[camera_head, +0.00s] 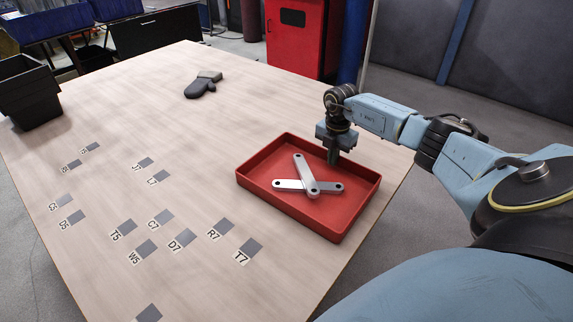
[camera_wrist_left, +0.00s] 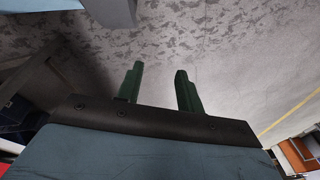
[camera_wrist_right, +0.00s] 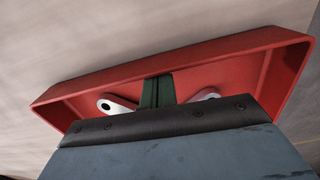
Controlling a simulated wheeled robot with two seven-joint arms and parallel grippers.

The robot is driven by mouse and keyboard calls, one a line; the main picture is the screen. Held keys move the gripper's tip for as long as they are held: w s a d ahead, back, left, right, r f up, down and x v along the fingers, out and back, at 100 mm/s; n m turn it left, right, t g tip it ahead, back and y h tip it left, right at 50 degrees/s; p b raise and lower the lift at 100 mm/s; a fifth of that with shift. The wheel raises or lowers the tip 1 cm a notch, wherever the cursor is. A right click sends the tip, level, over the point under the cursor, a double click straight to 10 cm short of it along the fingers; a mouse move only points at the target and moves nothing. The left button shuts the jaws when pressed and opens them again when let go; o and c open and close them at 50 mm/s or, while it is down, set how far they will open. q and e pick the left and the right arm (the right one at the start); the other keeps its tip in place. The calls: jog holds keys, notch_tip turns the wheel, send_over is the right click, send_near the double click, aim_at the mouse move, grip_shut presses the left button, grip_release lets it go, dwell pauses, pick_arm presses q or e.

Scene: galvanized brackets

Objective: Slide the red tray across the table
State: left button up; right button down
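The red tray (camera_head: 253,185) lies on the right part of the wooden table. Two galvanized brackets (camera_head: 304,173) lie crossed inside it. My right gripper (camera_head: 333,157) points down at the tray's back right part, with its fingers inside or just above the tray; contact with the wall is unclear. In the right wrist view its two green fingers (camera_wrist_right: 157,91) are together with no gap, in front of the red tray (camera_wrist_right: 180,50). My left gripper (camera_wrist_left: 160,85) shows only in its own wrist view, with its fingers apart and empty above the floor.
The wooden table (camera_head: 130,110) has free room left of the tray. Several grey labelled squares (camera_head: 180,238) mark its left and front. A dark oven mitt (camera_head: 203,85) lies toward the back. The table's right edge is close to the tray.

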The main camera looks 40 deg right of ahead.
aim_at(324, 174)
pick_arm(q)
jog(key=shift+r, duration=0.1)
